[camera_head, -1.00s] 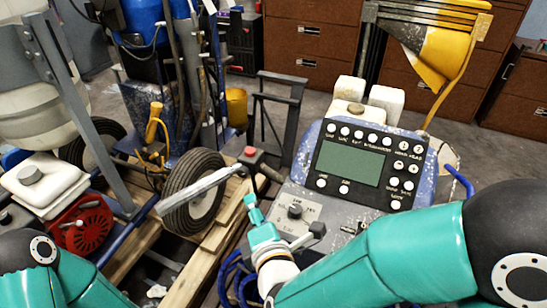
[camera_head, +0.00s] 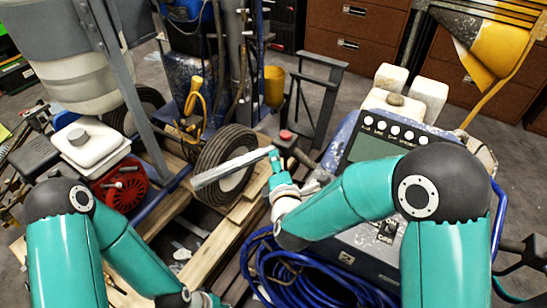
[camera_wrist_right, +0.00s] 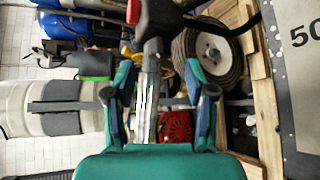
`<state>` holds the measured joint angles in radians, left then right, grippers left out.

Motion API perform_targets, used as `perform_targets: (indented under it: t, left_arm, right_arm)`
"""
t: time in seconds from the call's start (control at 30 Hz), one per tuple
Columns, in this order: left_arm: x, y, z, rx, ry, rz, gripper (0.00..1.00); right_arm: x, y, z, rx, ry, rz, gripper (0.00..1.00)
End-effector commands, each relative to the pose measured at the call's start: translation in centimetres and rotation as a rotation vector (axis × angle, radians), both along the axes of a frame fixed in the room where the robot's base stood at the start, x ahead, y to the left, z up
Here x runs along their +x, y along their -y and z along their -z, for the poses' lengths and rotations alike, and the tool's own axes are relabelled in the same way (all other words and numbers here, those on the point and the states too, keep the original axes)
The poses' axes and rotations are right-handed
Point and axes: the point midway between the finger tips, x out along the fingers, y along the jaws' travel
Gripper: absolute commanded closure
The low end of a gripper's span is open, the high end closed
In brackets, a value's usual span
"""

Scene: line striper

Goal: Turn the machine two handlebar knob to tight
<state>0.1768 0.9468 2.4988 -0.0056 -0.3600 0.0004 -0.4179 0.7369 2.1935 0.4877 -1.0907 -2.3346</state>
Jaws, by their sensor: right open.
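A grey metal bar (camera_head: 232,168) reaches across in front of a wheel to a dark fitting with a red button (camera_head: 286,134) on top. In the right wrist view the bar (camera_wrist_right: 148,100) lies between my spread fingers, and a black fitting (camera_wrist_right: 156,20) is at its far end. My right gripper (camera_head: 274,158) is open at the bar's right end, just below the red button; it also shows in the right wrist view (camera_wrist_right: 159,92). I cannot tell whether it touches the bar. I cannot pick out the handlebar knob for certain. My left gripper's fingers are not in view.
A control console with a screen (camera_head: 384,147) is partly hidden behind my right arm. Coiled blue hose (camera_head: 325,282) lies below that arm. A wheel (camera_head: 228,150), wooden pallet boards (camera_head: 215,238) and a red engine (camera_head: 122,184) stand to the left. Brown cabinets (camera_head: 352,40) are behind.

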Motion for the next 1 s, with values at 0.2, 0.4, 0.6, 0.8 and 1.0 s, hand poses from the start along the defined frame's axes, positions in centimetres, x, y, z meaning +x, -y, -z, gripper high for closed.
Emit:
perform_targets:
  t: [0.2,0.4,0.6,0.8,1.0]
  left_arm:
    - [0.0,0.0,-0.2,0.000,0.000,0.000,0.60]
    - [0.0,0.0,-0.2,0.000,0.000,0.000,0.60]
    - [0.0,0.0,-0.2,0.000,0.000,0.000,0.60]
    - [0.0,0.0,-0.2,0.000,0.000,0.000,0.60]
    - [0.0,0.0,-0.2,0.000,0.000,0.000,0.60]
  right_arm:
    - [3.0,-0.2,0.9,0.001,0.000,0.001,0.45]
    - [3.9,-0.2,1.2,0.000,-0.001,0.001,0.45]
    - [4.0,-0.2,1.2,0.000,0.000,0.001,0.45]
    - [3.9,-0.2,1.1,0.000,0.000,0.001,0.72]
    - [3.9,-0.2,1.2,0.001,-0.001,0.001,1.00]
